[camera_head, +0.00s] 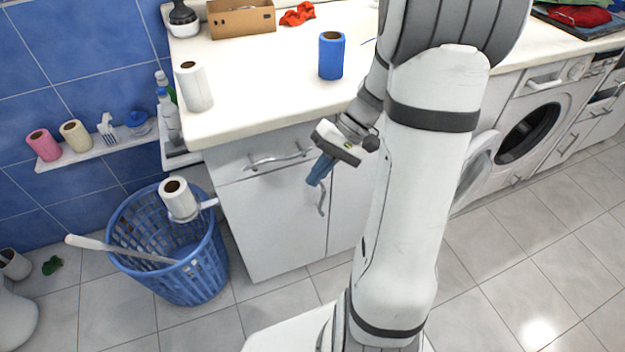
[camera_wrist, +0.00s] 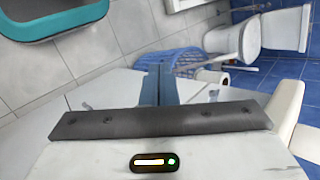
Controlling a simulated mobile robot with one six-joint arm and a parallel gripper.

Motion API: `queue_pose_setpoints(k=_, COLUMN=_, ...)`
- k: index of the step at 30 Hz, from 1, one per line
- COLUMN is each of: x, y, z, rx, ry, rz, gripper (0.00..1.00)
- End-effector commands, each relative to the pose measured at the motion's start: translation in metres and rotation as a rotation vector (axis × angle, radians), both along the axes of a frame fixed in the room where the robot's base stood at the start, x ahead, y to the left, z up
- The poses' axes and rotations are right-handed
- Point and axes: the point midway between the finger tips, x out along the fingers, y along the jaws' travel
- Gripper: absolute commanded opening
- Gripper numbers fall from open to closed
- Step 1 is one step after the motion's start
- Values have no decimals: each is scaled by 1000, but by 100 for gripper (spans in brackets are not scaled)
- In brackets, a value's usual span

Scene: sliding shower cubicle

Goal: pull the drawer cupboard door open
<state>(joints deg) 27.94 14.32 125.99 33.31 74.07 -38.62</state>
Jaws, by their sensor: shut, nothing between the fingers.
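The white drawer cupboard (camera_head: 270,225) stands under the counter, with a drawer above and a flat door below. The door looks closed. Its vertical metal handle (camera_head: 322,203) is near the door's right edge. The drawer's horizontal handle (camera_head: 265,161) is above. My gripper (camera_head: 316,181) points down in front of the cupboard, close to the top of the door handle; I cannot tell whether they touch. Its blue fingers are together and hold nothing. In the wrist view, the fingers (camera_wrist: 157,80) are shut in front of the white cupboard front.
The counter (camera_head: 260,85) overhangs above. My arm hides part of the cupboards at right. Tiled floor in front is clear.

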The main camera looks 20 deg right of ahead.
Motion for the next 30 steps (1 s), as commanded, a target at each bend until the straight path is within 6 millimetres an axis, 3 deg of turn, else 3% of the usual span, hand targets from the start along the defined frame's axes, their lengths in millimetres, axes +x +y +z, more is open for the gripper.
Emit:
queue_pose_setpoints(k=1, x=8, y=-11, z=-39, rx=74, ry=5, rz=-35, gripper=0)
queue_pose_setpoints(k=9, x=44, y=-73, z=-154, rx=442, ry=-124, rz=-227, gripper=0)
queue_pose_setpoints(k=16, x=57, y=-136, z=-247, rx=663, ry=-331, rz=-430, gripper=0)
queue_pose_setpoints(k=19, x=57, y=-156, z=-273, rx=712, ry=-405, rz=-495, gripper=0)
queue_pose_setpoints(k=23, x=56, y=-169, z=-289, rx=741, ry=-462, rz=-542, gripper=0)
queue_pose_setpoints(k=26, x=58, y=-169, z=-291, rx=746, ry=-476, rz=-550, gripper=0)
queue_pose_setpoints(k=30, x=67, y=-154, z=-291, rx=746, ry=-474, rz=-547, gripper=0)
